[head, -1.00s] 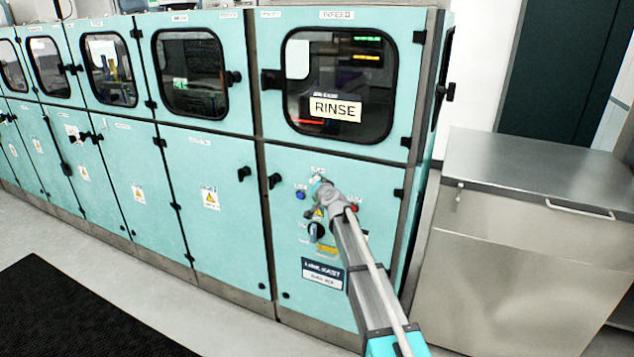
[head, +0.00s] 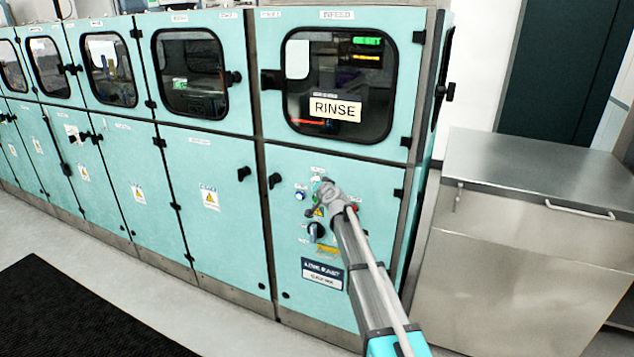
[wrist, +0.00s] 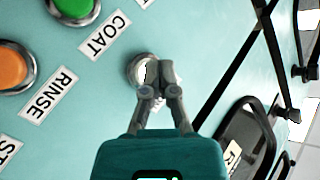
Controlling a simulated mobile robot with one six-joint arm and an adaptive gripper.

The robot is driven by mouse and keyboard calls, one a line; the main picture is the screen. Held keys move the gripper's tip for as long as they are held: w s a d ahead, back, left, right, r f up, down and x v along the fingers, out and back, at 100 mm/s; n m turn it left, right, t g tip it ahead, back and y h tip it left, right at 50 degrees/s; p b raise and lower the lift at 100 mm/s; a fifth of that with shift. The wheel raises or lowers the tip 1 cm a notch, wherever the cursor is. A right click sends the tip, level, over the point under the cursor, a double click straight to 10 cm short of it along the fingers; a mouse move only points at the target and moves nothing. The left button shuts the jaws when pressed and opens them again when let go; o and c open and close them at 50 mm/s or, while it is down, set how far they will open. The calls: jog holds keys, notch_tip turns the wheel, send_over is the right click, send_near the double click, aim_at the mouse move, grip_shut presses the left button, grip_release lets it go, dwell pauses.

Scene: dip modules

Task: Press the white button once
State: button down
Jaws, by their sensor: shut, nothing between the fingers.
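The white button (wrist: 149,72) sits in a round metal ring on the teal panel in the wrist view, partly hidden behind my fingertips. My gripper (wrist: 159,74) is shut and empty, with its tips over the right part of the button. I cannot tell whether they touch it.
A green button (wrist: 75,8) and an orange button (wrist: 12,68) sit left of my gripper, near labels COAT and RINSE. A blue button (head: 299,196) and a black rotary knob (head: 316,231) are close to my arm. A steel cabinet (head: 530,240) stands right.

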jog(key=shift+s, duration=0.1)
dwell(0.3)
jog(key=shift+s+a, duration=0.25)
jog(key=shift+s, duration=0.4)
jog(key=shift+s, duration=0.1)
jog(key=shift+s+a, duration=0.3)
jog(key=shift+s, duration=0.45)
jog(key=shift+s+a, duration=0.25)
jog(key=shift+s, duration=0.55)
jog(key=shift+s+a, duration=0.3)
jog(key=shift+s, duration=0.45)
jog(key=s+d+f+g+h+p, duration=0.1)
jog(key=s+d+g+h+p, duration=0.1)
jog(key=s+d+g, duration=0.3)
jog(key=s+d+f+n+g+h+p, duration=0.1)
jog(key=s+d+g+p, duration=0.4)
jog(key=s+d, duration=0.8)
jog(key=s+d+f+n+g+h+p, duration=0.1)
jog(key=s+d+f+g+h+p, duration=0.2)
jog(key=s+d, duration=0.7)
jog(key=s+g+h, duration=0.1)
jog(key=s, duration=1)
jog(key=shift+s+f+g, duration=0.2)
jog(key=shift+s+g, duration=0.05)
jog(key=shift+g, duration=0.15)
